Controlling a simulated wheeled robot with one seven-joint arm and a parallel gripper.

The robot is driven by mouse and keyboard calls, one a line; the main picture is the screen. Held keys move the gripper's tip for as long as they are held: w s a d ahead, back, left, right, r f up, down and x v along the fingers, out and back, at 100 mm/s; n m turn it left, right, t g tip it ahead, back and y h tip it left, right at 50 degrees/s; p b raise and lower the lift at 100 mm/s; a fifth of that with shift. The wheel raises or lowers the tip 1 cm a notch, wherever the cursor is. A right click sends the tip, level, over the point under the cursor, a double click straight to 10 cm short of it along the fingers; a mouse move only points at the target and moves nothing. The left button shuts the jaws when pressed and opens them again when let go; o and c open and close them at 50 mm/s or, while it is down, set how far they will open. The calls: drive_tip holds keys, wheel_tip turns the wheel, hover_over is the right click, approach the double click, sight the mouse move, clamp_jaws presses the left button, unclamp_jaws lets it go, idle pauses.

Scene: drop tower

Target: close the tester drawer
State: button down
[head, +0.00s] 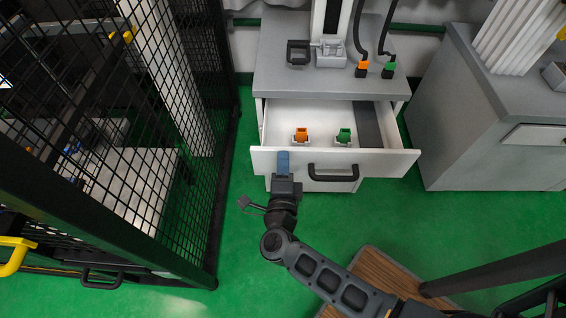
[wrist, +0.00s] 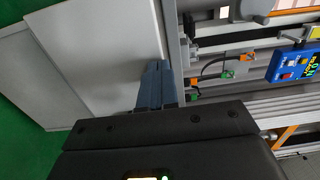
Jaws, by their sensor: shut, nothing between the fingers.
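The tester drawer (head: 390,163) is pulled open from the grey cabinet (head: 330,83) in the head view. Its white front has a black handle (head: 333,178) in the middle. My gripper (head: 283,155), with blue fingers shut and empty, is at the left part of the drawer front, left of the handle. The fingers overlap the front's top edge; I cannot tell whether they touch it. In the wrist view, the shut blue fingers (wrist: 155,75) lie against or close over a pale panel (wrist: 100,45).
An orange connector (head: 300,133) and a green connector (head: 344,135) sit inside the drawer. A black mesh fence (head: 150,120) stands at the left. Another grey cabinet (head: 490,150) stands at the right. Green floor is clear before the drawer's right side. A blue meter (wrist: 295,62) shows in the wrist view.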

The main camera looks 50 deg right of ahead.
drive_tip(key=b+x, duration=0.2)
drive_tip(key=x, duration=1.2)
drive_tip(key=shift+a, duration=0.1)
